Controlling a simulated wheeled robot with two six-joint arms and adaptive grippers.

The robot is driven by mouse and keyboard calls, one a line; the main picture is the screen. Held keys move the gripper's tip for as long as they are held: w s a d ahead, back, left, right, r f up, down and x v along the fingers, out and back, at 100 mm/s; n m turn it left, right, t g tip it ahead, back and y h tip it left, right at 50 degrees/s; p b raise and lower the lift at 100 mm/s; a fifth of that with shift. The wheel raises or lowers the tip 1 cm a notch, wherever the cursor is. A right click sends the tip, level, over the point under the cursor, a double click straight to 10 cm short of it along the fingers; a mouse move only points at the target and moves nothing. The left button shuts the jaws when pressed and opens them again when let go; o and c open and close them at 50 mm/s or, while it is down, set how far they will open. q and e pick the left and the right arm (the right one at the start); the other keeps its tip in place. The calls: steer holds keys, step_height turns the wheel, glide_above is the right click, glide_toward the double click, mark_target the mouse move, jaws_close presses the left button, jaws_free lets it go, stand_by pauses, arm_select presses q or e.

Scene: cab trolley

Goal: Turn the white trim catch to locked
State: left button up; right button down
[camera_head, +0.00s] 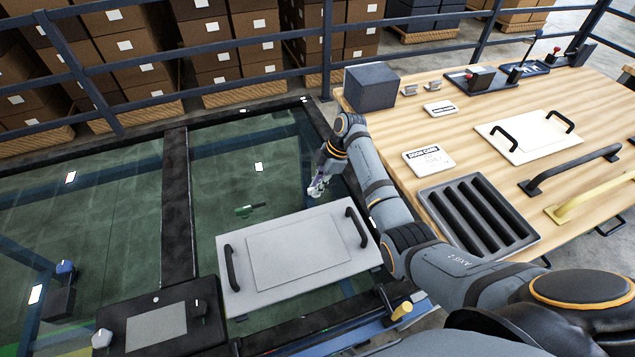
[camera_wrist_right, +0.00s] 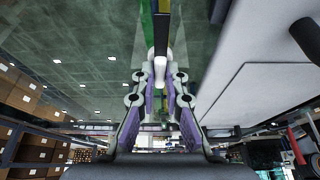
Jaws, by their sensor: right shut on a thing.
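My right gripper (camera_head: 318,188) reaches out over the glass panel, just beyond the far edge of the pale tray-like cover with black handles. The right wrist view shows its purple-padded fingers (camera_wrist_right: 159,95) closed around a small white piece, which I take to be the white trim catch (camera_wrist_right: 160,68). A dark bar runs up from the white piece, with a green strip behind it. The fingers hide part of the catch, and I cannot tell its angle. In the head view the catch is too small to make out at the fingertips. My left gripper is not in view.
The pale cover (camera_head: 240,287) lies close below my right gripper. A wooden table (camera_head: 480,144) on the right holds a dark ribbed tray (camera_head: 437,204), handles and a grey box (camera_head: 371,87). A dark railing (camera_head: 326,50) runs behind, with stacked cartons (camera_head: 128,46) beyond.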

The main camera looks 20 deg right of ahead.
steer(key=m+t+p, duration=0.1)
steer(key=m+p, duration=0.2)
steer(key=p, duration=0.1)
steer(key=m+t+h+p, duration=0.1)
steer(key=m+p, duration=0.3)
steer(key=m+t+p, duration=0.1)
steer(key=m+p, duration=0.2)
steer(key=p, duration=0.1)
steer(key=shift+s+a+r+t+h+p, duration=0.15)
steer(key=shift+s+r+t+h+p, duration=0.15)
steer(key=shift+p, duration=0.1)
steer(key=m+h+p, duration=0.1)
steer(key=m+p, duration=0.1)
steer(key=m, duration=0.1)
steer(key=shift+a+f+m+t, duration=0.1)
steer(key=shift+m+t, duration=0.2)
steer(key=shift+m, duration=0.1)
steer(key=shift+f+m+h+p, duration=0.15)
steer(key=shift+m+h+p, duration=0.75)
steer(key=shift+m, duration=0.8)
steer(key=shift+w, duration=0.1)
steer(key=c, duration=1.4)
jaws_free()
